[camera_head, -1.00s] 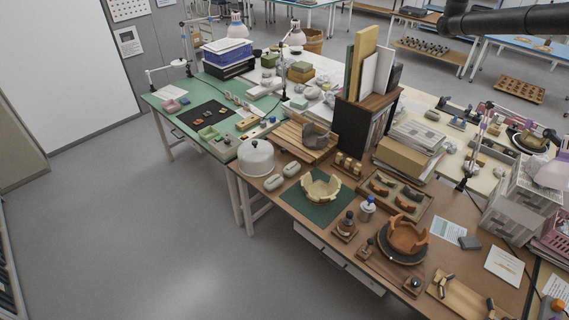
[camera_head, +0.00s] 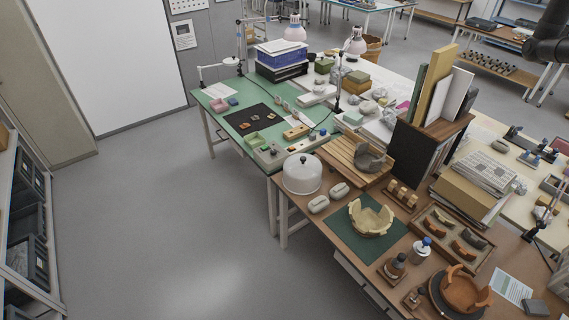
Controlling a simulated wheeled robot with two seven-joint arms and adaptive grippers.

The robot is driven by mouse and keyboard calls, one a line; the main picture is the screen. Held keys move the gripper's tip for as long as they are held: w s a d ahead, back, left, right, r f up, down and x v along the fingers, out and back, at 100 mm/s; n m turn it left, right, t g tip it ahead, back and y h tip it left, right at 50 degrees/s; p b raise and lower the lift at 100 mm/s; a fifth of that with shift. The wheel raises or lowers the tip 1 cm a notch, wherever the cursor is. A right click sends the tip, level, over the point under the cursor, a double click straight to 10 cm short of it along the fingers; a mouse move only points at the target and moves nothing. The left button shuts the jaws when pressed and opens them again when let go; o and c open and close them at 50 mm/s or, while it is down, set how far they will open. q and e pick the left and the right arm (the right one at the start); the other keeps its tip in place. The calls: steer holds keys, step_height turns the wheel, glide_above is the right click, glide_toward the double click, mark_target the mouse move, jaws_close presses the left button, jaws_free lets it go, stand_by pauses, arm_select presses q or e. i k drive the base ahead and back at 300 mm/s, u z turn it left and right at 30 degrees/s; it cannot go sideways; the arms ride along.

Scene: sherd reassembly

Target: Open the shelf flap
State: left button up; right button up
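A pale-framed shelf unit (camera_head: 54,222) stands at the left edge and is cut off by the picture's border. Dark panels or bins (camera_head: 27,262) show in its front, one above another. I cannot tell which part is the flap or whether any part stands open. Neither my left gripper nor my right gripper can be made out in the head view.
Open grey floor (camera_head: 165,220) lies between the shelf and the worktables. A green-topped table (camera_head: 218,112) and a brown table (camera_head: 335,235) carry pottery, a white dome (camera_head: 302,174) and tools. A large white panel (camera_head: 100,60) stands at the back left.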

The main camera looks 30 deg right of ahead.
mark_target(354, 180)
steer(key=u, duration=0.3)
steer(key=i, duration=0.6)
steer(key=z, duration=0.65)
steer(key=i, duration=0.75)
steer(key=z, duration=0.85)
